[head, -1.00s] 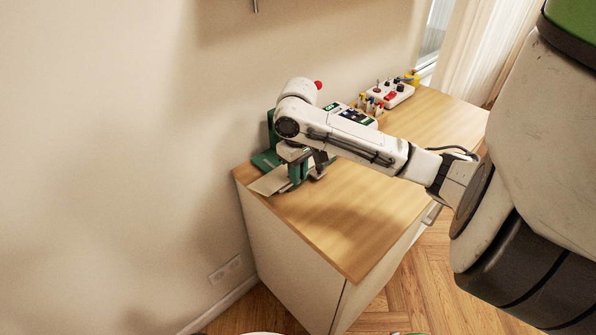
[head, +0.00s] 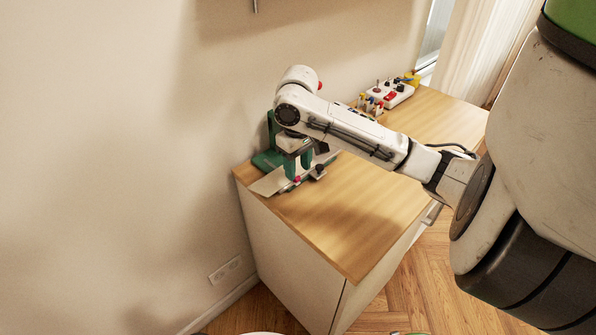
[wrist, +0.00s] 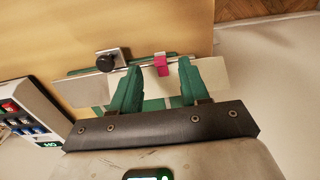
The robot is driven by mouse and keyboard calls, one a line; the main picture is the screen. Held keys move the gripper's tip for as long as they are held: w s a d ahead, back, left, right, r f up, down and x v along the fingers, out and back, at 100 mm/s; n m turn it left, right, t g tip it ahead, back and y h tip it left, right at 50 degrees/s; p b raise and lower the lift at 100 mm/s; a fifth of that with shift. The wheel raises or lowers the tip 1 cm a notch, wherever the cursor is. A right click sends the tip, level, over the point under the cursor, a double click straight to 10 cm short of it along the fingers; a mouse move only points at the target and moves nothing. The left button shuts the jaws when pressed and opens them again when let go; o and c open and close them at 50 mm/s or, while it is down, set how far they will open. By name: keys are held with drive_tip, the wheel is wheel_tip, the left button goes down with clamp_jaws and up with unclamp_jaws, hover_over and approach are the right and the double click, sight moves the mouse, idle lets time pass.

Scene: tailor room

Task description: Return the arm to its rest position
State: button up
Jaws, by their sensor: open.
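My gripper (head: 300,164) is over the far left corner of the wooden-topped cabinet. In the wrist view, its two green fingers (wrist: 157,80) stand apart with nothing held between them. Below the fingers is a flat pale plate (head: 268,183) with a black knob (head: 320,169) and a small pink piece (head: 297,180). In the wrist view the pink piece (wrist: 161,65) shows just beyond the gap between the fingers, and the knob (wrist: 105,63) is to the left. A green stand (head: 268,160) is partly hidden behind my gripper.
The cabinet's wooden top (head: 350,220) is clear at the front. A white box with red parts (head: 392,93) and several small coloured items stand at the back. The wall (head: 110,150) is close behind.

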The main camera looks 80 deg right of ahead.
wheel_tip(320, 180, up, 8)
drive_tip(key=p, duration=0.1)
drive_tip(key=shift+f, duration=0.1)
idle(0.5)
